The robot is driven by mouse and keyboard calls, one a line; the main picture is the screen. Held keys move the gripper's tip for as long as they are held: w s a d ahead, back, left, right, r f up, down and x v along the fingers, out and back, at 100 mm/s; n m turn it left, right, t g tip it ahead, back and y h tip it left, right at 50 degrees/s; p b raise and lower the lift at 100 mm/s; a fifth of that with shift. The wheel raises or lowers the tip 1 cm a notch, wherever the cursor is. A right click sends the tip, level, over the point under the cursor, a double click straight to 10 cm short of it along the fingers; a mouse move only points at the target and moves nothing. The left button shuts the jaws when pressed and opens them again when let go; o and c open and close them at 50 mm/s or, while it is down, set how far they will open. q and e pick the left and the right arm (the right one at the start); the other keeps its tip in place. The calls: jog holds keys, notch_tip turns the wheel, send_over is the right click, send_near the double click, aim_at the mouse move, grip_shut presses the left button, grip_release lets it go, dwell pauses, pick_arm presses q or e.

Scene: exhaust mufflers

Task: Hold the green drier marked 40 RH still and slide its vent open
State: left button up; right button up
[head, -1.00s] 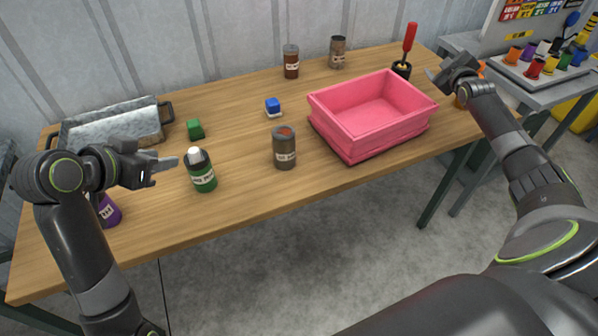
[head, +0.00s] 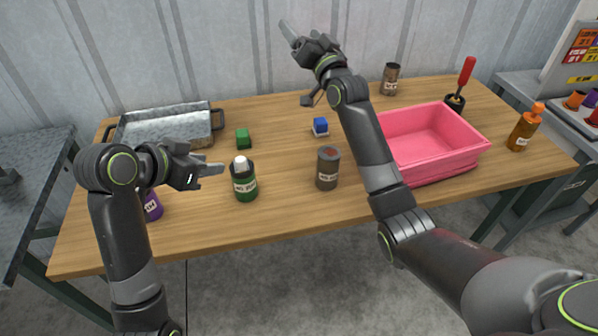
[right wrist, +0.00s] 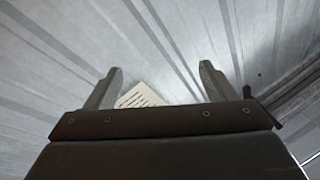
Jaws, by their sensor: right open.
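A dark green bottle-like container (head: 246,187) with a white cap and pale label stands upright near the table's front left. Its label is too small to read, so I cannot confirm 40 RH. A small green block (head: 243,139) sits behind it. My left gripper (head: 214,169) is just left of the green container, apparently apart from it; its finger gap is unclear. My right gripper (head: 290,32) is raised high before the back wall, far from the green container. The right wrist view shows its fingers (right wrist: 160,85) apart, with a pale lined card (right wrist: 140,97) visible between them.
A metal tray (head: 165,126) stands back left, a purple container (head: 152,205) beside my left arm. A blue block (head: 320,127), a grey-brown canister (head: 328,168) and a pink bin (head: 440,147) lie to the right. My right arm crosses above the table.

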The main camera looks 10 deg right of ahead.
jog(key=s+a+f+m+g+y, duration=0.2)
jog(key=s+a+f+m+y, duration=0.1)
jog(key=a+f+m, duration=0.15)
jog(key=m+g+y, duration=0.5)
jog(key=m+g, duration=0.2)
jog(key=m, duration=1.2)
send_near(235, 168)
jog(key=s+d, duration=0.1)
jog(key=s+d+f, duration=0.1)
jog(key=d, duration=0.1)
jog(key=s+d, duration=0.1)
jog(key=d, duration=0.1)
jog(key=shift+d+f, duration=0.25)
jog(key=shift+f, duration=0.15)
jog(key=shift+a, duration=0.1)
jog(key=shift+w+a+m, duration=0.2)
jog(key=shift+a+m, duration=0.05)
jog(key=x, duration=1.6)
jog(key=shift+w+a+r, duration=0.15)
jog(key=shift+w+r, duration=0.05)
